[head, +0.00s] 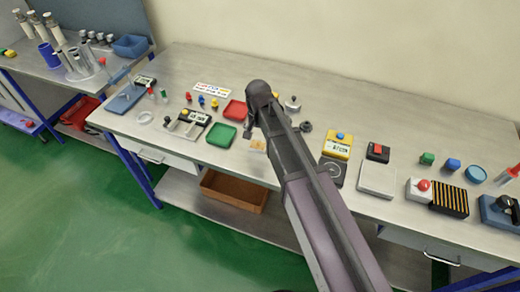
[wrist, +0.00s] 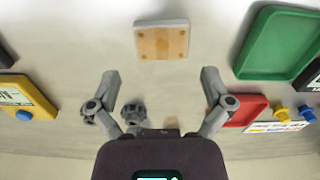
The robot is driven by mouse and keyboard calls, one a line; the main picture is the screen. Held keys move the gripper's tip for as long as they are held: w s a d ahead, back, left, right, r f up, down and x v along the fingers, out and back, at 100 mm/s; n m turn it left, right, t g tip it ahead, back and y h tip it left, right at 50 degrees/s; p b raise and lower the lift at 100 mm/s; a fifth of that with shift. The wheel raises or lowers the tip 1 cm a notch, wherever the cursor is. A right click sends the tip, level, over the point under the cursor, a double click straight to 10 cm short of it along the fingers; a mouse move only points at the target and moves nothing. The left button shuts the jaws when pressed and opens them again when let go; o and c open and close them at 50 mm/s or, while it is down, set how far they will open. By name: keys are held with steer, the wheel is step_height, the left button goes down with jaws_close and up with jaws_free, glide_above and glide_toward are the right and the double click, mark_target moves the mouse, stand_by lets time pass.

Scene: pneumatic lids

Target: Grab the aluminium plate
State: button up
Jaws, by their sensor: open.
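A small square plate (wrist: 162,40) with a tan face, a pale rim and small corner marks lies on the bench in the wrist view. In the head view its tan face (head: 258,145) shows just left of my arm, partly hidden. I cannot tell for sure that it is aluminium. My gripper (wrist: 160,76) is open and empty, its fingers spread wide. The plate lies beyond the fingertips, centred between them in the picture.
A green tray (head: 221,135) and a red tray (head: 235,110) lie left of the plate. A dark knob-like part (wrist: 133,114) is near the left finger. A yellow meter (head: 337,145) and a pale square pad (head: 377,178) lie to the right. Bare bench surrounds the plate.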

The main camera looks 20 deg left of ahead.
mark_target(258, 145)
steer(key=shift+f, duration=0.1)
stand_by(0.3)
steer(key=shift+a+f+b, duration=0.15)
steer(key=shift+f+b, duration=2.35)
steer(key=shift+b, duration=0.1)
steer(key=c, duration=0.9)
